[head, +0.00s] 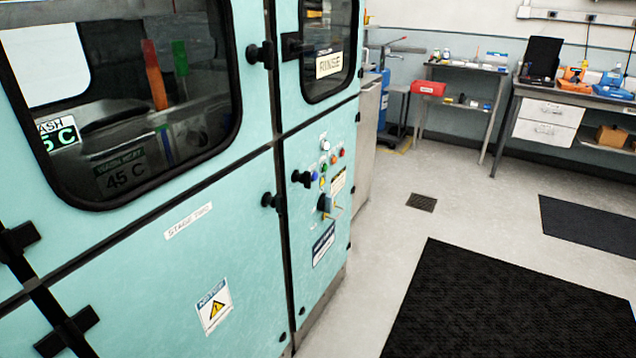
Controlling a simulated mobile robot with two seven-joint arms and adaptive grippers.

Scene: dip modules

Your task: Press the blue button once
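The blue button (314,177) is small and sits on the front of the teal machine (160,275), in a cluster of controls below the window by the RINSE label. A black knob or handle (301,179) is just to its left. A white button (325,145), a green one (334,159) and a red one (341,153) are above and to the right of it, and a yellow one (322,183) is close by. Neither of my grippers shows in the head view.
A dark floor mat (500,310) lies in front of the machine, with a second mat (590,226) farther right. A workbench (520,90) and a small table (470,70) stand along the back wall. The grey floor between is clear, with a drain grate (421,202).

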